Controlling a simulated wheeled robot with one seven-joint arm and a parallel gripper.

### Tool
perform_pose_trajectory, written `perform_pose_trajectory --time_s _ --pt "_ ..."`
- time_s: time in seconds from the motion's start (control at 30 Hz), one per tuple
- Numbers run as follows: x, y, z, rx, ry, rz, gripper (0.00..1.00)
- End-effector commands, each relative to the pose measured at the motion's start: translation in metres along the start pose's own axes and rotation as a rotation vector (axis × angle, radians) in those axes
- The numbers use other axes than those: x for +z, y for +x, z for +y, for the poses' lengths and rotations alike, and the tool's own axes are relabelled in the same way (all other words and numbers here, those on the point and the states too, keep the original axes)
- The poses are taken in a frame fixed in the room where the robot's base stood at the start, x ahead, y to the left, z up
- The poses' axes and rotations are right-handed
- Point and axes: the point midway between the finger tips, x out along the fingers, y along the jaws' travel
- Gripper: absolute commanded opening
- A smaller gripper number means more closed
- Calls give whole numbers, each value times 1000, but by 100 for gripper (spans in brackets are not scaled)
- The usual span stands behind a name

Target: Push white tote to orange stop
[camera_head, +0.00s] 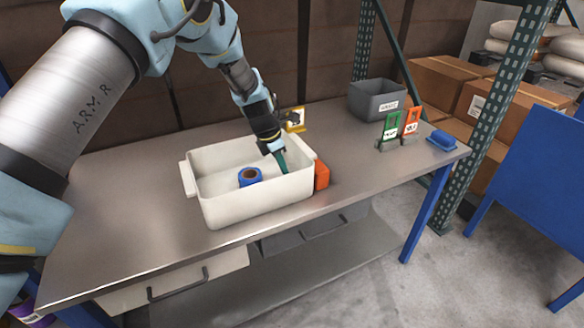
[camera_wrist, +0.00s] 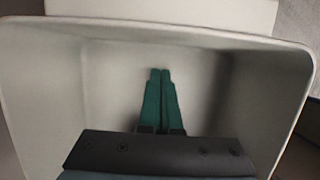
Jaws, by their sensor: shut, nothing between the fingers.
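The white tote (camera_head: 258,205) stands upright on the metal workbench, with a blue roll (camera_head: 249,177) inside it. The orange stop (camera_head: 321,175) is a small block on the bench at the tote's right end; the two look touching or nearly so. My gripper (camera_head: 284,168) reaches down into the right part of the tote, its green fingers together and empty. In the wrist view my gripper's fingers (camera_wrist: 161,80) point at a pale inner face of the tote (camera_wrist: 35,90). I cannot tell whether the fingertips touch it.
On the workbench (camera_head: 120,190), a grey bin (camera_head: 372,99), green and orange tag holders (camera_head: 411,122) and a blue block (camera_head: 442,140) stand to the right. A yellow-framed item (camera_head: 296,119) is behind the tote. The bench left of the tote is clear.

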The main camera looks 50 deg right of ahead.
Motion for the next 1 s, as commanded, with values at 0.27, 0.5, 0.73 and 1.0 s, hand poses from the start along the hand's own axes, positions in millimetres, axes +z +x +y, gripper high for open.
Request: perform_pose_trajectory --time_s 0.27,0.5,0.73,1.0 --pt "-9 -48 6 3 1 -2 0" --pt "-9 -88 5 2 0 -2 0" --pt "-9 -102 4 -1 0 0 0" --pt "-16 -106 8 4 7 3 0"
